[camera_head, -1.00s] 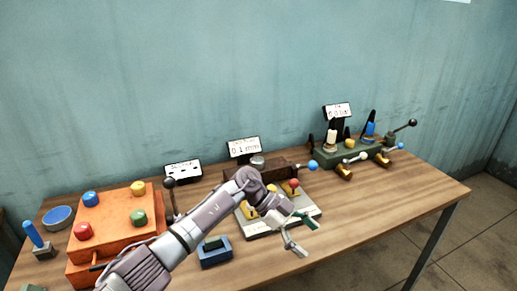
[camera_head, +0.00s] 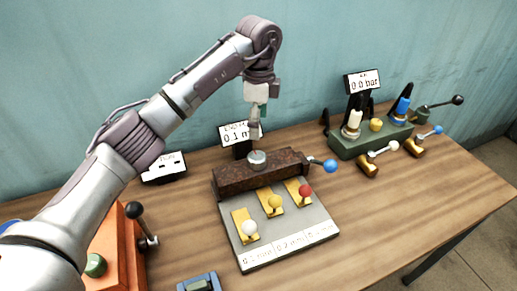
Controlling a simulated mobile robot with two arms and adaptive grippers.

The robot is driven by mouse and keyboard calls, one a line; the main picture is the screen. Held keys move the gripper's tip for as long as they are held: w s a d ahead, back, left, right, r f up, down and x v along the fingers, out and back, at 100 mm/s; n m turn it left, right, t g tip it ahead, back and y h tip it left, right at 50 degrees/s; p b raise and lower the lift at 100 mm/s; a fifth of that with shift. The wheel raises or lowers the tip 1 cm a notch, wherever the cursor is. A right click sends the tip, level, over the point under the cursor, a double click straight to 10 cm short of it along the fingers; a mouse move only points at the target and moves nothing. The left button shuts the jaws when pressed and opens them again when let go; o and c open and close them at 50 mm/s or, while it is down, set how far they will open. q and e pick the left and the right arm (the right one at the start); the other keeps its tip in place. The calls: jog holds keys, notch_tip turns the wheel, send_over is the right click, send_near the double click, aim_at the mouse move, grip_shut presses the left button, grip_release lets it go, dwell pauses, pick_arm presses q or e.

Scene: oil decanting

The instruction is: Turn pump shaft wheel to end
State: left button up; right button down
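My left gripper (camera_head: 255,134) points down, just above a small round silver knob (camera_head: 257,158) on top of a rusty brown block (camera_head: 262,176). Its fingers show edge-on, so I cannot tell whether they are apart or touch the knob. A lever with a blue ball (camera_head: 330,166) sticks out of the block's right end. A green pump-like device (camera_head: 372,140) stands at the back right. No part is clearly recognisable as the pump shaft wheel. My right gripper is out of view.
A grey plate (camera_head: 279,247) in front of the block carries white, yellow and red ball levers. An orange box (camera_head: 120,245) with a black-ball lever is at left, with a blue block (camera_head: 198,282) at front. The table (camera_head: 400,220) is clear at right front.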

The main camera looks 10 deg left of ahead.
pick_arm(q)
jog(key=p, duration=0.1)
send_over(258, 156)
notch_tip(258, 156, down, 6)
jog(key=shift+s+r, duration=0.1)
jog(key=shift+r, duration=0.15)
notch_tip(258, 156, down, 5)
jog(key=shift+f+p, duration=0.2)
jog(key=shift+p, duration=0.45)
jog(key=shift+f, duration=0.5)
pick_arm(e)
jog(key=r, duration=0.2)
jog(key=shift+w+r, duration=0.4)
pick_arm(q)
jog(key=c, duration=1.2)
jog(key=shift+o, duration=0.2)
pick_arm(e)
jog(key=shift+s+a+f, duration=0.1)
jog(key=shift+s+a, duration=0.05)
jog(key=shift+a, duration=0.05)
